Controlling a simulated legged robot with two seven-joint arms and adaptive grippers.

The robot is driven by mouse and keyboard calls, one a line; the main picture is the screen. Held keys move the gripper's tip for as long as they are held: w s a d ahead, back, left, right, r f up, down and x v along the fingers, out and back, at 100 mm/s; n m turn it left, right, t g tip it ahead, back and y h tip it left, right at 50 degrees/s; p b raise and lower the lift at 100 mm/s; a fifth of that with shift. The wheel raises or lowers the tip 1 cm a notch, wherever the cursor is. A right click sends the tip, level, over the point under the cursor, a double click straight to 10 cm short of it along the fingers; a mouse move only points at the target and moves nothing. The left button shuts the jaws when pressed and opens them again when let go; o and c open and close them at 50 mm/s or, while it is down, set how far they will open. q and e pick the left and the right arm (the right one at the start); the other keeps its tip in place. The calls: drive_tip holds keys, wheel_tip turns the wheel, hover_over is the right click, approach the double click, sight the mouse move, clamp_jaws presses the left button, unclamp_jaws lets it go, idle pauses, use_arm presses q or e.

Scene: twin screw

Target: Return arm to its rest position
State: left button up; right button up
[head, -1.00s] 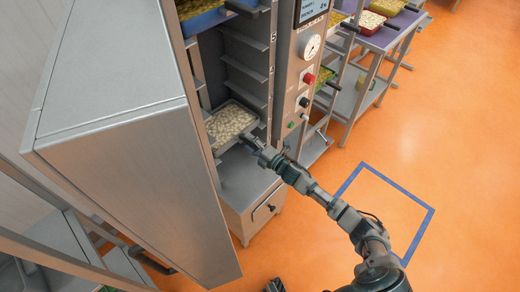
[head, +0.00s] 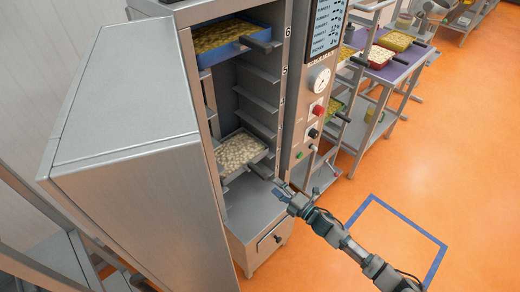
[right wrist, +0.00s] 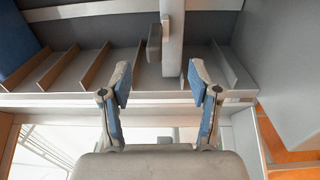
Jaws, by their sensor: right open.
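My right gripper (head: 283,190) is open and empty, in front of the open cabinet. It is just off the end of the dark handle (head: 260,171) of a grey tray (head: 240,153) with pale pieces, which sits on a lower shelf. In the right wrist view the two blue-padded fingers (right wrist: 158,83) stand apart with nothing between them. My right arm reaches in from the lower right. My left gripper is not in view.
The cabinet (head: 130,150) has its big door swung out to the left. A blue tray (head: 205,57) sits on an upper shelf. A control panel with a gauge (head: 319,79) stands at the right. A purple-topped trolley (head: 385,70) is beyond. The orange floor with a blue square outline (head: 420,232) is clear.

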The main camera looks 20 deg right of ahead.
drive_tip(key=s+f+m+g+h+p, duration=0.15)
drive_tip(key=s+f+m, duration=0.25)
drive_tip(key=f, duration=0.4)
drive_tip(key=s+d+f+m+g+h+p, duration=0.1)
drive_tip(key=s+f+m+g+h, duration=0.2)
drive_tip(key=f, duration=0.4)
drive_tip(key=s+f+m+g+h+p, duration=0.1)
drive_tip(key=s+f+m+h, duration=0.1)
drive_tip(key=s+f+m, duration=0.45)
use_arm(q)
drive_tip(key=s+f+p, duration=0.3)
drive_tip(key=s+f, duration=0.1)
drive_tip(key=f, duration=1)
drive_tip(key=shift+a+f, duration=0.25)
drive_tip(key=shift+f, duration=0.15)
use_arm(e)
drive_tip(key=s+a+f+m+g, duration=0.2)
drive_tip(key=s+f, duration=0.3)
drive_tip(key=s, duration=0.3)
drive_tip(key=s+a+f+m+g, duration=0.2)
drive_tip(key=s+a+f+g, duration=0.1)
drive_tip(key=s, duration=0.6)
drive_tip(key=s+a+f+m+g, duration=0.2)
drive_tip(key=s+f+m+g, duration=0.1)
drive_tip(key=s+f, duration=0.4)
drive_tip(key=shift+s+a+f+g+h, duration=0.3)
drive_tip(key=shift+s+g, duration=0.45)
drive_tip(key=shift+s, duration=0.35)
